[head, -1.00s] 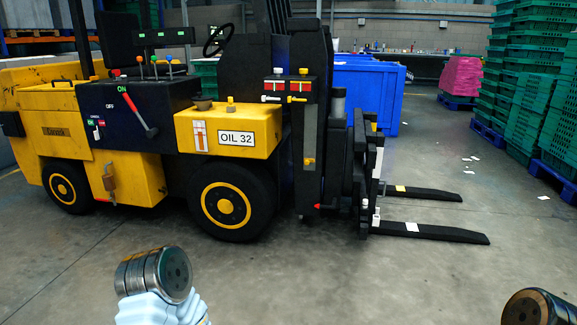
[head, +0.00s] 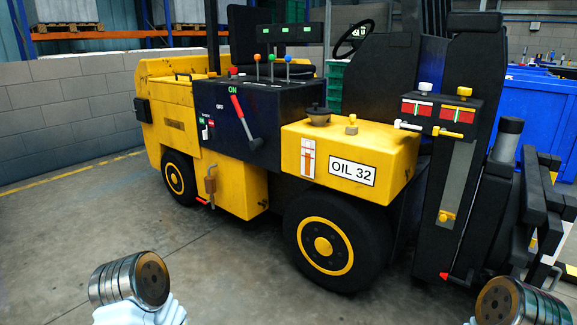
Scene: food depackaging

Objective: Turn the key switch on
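A yellow and black forklift stands ahead of me in the head view. Left of the lever is a small white switch (head: 204,131) with green and red labels. It is too small to tell whether this is the key switch or how it is set. Parts of my two arms show at the bottom left and bottom right, well apart from the forklift. Neither gripper is in view.
Several coloured control levers (head: 271,68) stand above the panel. The front wheel (head: 325,246) and the OIL 32 tank (head: 352,160) are nearer to me. Grey floor (head: 90,225) is clear at the left and front. Blue crates (head: 525,112) stand behind at the right.

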